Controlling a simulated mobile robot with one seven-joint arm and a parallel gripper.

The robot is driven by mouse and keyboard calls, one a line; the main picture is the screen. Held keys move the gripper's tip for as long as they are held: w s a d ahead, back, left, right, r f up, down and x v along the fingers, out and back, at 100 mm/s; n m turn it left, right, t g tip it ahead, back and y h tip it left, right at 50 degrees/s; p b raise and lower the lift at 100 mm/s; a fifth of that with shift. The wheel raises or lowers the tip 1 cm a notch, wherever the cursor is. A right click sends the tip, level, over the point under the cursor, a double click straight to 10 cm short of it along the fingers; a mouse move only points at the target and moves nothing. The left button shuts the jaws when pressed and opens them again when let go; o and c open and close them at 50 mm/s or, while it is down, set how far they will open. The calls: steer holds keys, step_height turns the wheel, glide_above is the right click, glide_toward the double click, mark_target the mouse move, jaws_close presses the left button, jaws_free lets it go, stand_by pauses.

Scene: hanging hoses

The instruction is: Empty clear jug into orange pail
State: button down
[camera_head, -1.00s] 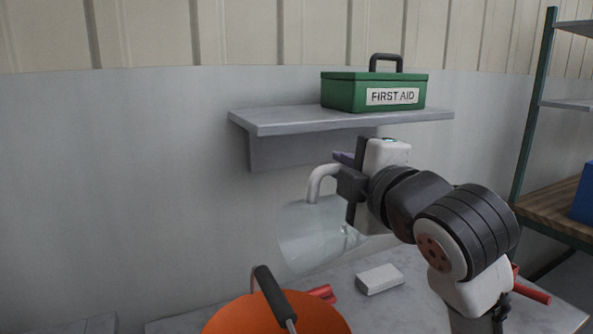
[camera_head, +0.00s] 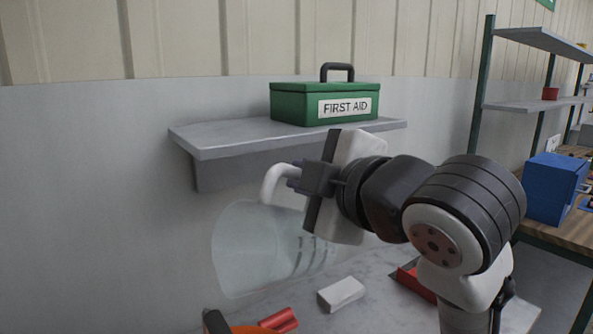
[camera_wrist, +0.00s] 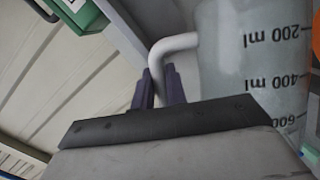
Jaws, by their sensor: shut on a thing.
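My gripper (camera_head: 300,180) is shut on the white handle (camera_head: 275,183) of the clear jug (camera_head: 262,250). The jug hangs in the air at the left of my gripper, in front of the wall, and is tilted. In the wrist view the dark fingers (camera_wrist: 157,88) pinch the handle, and the jug (camera_wrist: 255,65) shows volume marks that read upside down. I cannot tell how much liquid is in it. The orange pail (camera_head: 255,329) shows only as a sliver of rim at the bottom edge of the head view, lower than the jug. Its inside is hidden.
A wall shelf (camera_head: 230,140) with a green first aid box (camera_head: 325,103) is behind and above the jug. A white block (camera_head: 341,294) and a red object (camera_head: 278,320) lie on the grey table. A red tray (camera_head: 415,282) is partly behind my arm. A blue box (camera_head: 555,187) stands far right.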

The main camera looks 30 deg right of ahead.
steer(key=d+m+p, duration=0.1)
steer(key=p, duration=0.1)
steer(key=w+d+r+m+g+y+p, duration=0.1)
steer(key=m+p, duration=0.1)
steer(key=d+r+m+g+p, duration=0.1)
steer(key=p, duration=0.1)
steer(key=shift+w+y+p, duration=0.25)
steer(key=shift+y+p, duration=0.05)
steer(key=shift+p, duration=0.05)
steer(key=m+y+p, duration=0.1)
steer(key=d+f+m+g+y+p, duration=0.1)
steer(key=m+p, duration=0.1)
steer(key=w+d+f+m+p, duration=0.1)
steer(key=m, duration=0.1)
steer(key=shift+d+f+g+y, duration=0.15)
steer(key=shift+f+g+y, duration=0.15)
steer(key=shift+y, duration=0.1)
steer(key=shift+s, duration=0.1)
